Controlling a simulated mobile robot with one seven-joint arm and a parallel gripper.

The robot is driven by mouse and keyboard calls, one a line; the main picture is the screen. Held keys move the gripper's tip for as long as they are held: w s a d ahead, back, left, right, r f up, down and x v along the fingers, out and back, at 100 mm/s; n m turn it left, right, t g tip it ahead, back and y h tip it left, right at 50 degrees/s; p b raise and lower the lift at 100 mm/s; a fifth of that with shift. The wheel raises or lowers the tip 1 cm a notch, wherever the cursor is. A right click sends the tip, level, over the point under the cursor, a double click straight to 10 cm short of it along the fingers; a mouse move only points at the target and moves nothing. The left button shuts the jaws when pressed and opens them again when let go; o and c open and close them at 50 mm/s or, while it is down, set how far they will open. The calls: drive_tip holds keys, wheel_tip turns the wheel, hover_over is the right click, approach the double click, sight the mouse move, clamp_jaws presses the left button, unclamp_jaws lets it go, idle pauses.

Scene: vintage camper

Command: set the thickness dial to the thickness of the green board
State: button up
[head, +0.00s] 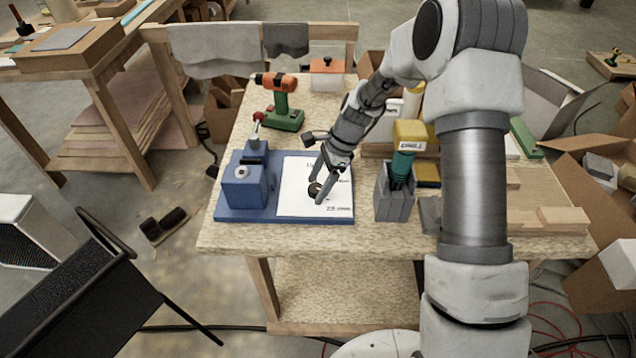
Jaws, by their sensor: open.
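The thickness dial shows as a small dark knob (313,190) on a white panel (293,200) with black print, too small to read fully. The panel lies on a blue base (233,217) with a blue block-like body at its left. My gripper (319,193) is open, pointing down over the panel, with its fingers at the dial. I cannot tell whether they touch it. They partly hide the dial, so its setting is not readable. A green board (525,138) lies at the right of the bench, partly hidden by my arm and other pieces.
An orange and green drill (284,106) stands behind the panel. A grey holder (394,200) with a yellow and teal item stands to the right. Wood blocks (562,219) lie at the bench's right front. The bench (330,238) is clear along its front left edge.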

clamp_jaws()
drive_tip(key=shift+n, duration=0.3)
drive_tip(key=n+g, duration=0.1)
drive_tip(key=n, duration=0.1)
drive_tip(key=n+g+h, duration=0.1)
drive_tip(key=n, duration=0.2)
drive_tip(key=shift+w+a+n, duration=0.1)
drive_tip(key=shift+w+n, duration=0.1)
drive_tip(key=shift+n, duration=0.1)
drive_tip(key=n+h, duration=0.1)
drive_tip(key=n, duration=0.1)
drive_tip(key=n+g, duration=0.1)
drive_tip(key=n, duration=0.2)
drive_tip(key=shift+w+a+h, duration=0.1)
drive_tip(key=shift+a+h, duration=0.05)
drive_tip(key=shift+h, duration=0.25)
drive_tip(key=n+h, duration=0.1)
drive_tip(key=n, duration=0.2)
drive_tip(key=n+h+b, duration=0.1)
drive_tip(key=n, duration=0.2)
drive_tip(key=shift+a+n, duration=0.15)
drive_tip(key=shift+n, duration=0.25)
drive_tip(key=n+h, duration=0.1)
drive_tip(key=n, duration=0.2)
drive_tip(key=n+h, duration=0.1)
drive_tip(key=n, duration=0.2)
drive_tip(key=shift+a+t+b, duration=0.15)
drive_tip(key=shift+t+b, duration=0.15)
drive_tip(key=shift+t, duration=0.1)
